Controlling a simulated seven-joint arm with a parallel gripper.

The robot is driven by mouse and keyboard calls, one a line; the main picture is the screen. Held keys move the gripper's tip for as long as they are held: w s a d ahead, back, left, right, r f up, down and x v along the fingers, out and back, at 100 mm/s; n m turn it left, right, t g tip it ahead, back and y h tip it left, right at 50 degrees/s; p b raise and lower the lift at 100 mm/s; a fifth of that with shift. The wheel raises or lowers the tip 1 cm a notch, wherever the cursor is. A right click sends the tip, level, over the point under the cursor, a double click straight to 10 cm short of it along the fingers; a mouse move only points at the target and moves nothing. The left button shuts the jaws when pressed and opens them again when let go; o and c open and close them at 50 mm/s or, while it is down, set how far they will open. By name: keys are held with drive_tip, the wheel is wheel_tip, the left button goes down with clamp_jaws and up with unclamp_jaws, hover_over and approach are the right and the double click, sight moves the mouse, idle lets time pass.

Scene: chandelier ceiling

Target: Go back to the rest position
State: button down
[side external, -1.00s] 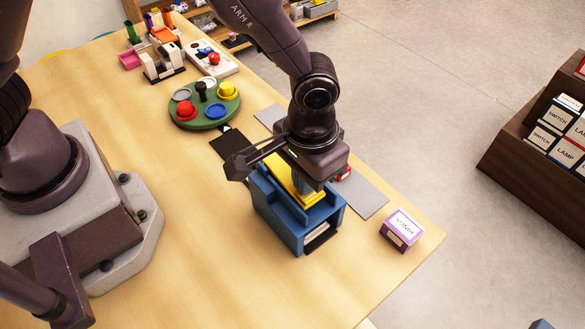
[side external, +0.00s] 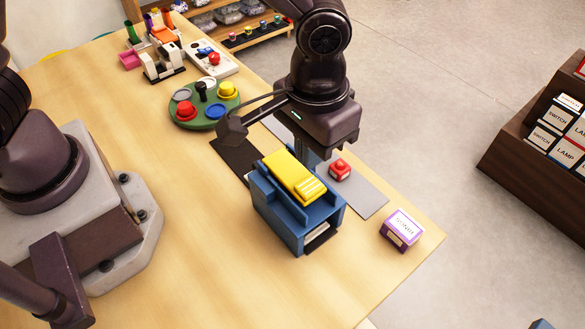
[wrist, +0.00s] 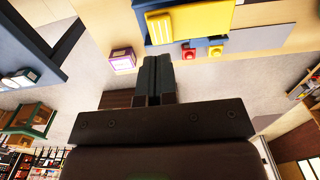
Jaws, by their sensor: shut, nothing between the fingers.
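My gripper (side external: 308,158) hangs above and behind the blue box-shaped device with the yellow top, its fingers partly hidden there in the side view. In the wrist view its two dark fingers (wrist: 158,62) are together, with nothing between them. My arm is bent over the right part of the table and is apart from the device as far as I can see.
The blue device (side external: 277,222) carries a yellow slab (side external: 293,177). A red button block (side external: 340,169) sits on a grey mat (side external: 366,198). A purple-white box (side external: 402,231) stands near the table edge. A green disc (side external: 187,124) with coloured buttons lies further back.

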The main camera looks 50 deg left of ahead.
drive_tip(key=shift+r, duration=0.15)
drive_tip(key=s+d+r+m+t+h, duration=0.2)
drive_tip(key=d+r+m, duration=0.2)
drive_tip(key=r+m, duration=0.5)
drive_tip(key=s+r+m+t+h, duration=0.2)
drive_tip(key=s+r+m+t, duration=0.1)
drive_tip(key=s+r+m, duration=0.75)
drive_tip(key=s+r+m+t+h, duration=0.2)
drive_tip(key=s+r+m, duration=0.45)
drive_tip(key=r, duration=0.65)
drive_tip(key=w+a+f+n+y, duration=0.2)
drive_tip(key=w+a+f+n, duration=0.25)
drive_tip(key=a+n, duration=0.2)
drive_tip(key=w+a+f+n+y, duration=0.2)
drive_tip(key=w+a+f+n, duration=0.3)
drive_tip(key=a, duration=0.3)
drive_tip(key=s+a+f+n+y, duration=0.1)
drive_tip(key=a+f+n, duration=0.2)
drive_tip(key=a+n, duration=0.2)
drive_tip(key=s+a+f+n+g+y, duration=0.1)
drive_tip(key=a+f+n, duration=0.2)
drive_tip(key=a+n, duration=0.3)
drive_tip(key=n, duration=0.3)
drive_tip(key=shift+a+f, duration=0.3)
drive_tip(key=shift+n, duration=0.25)
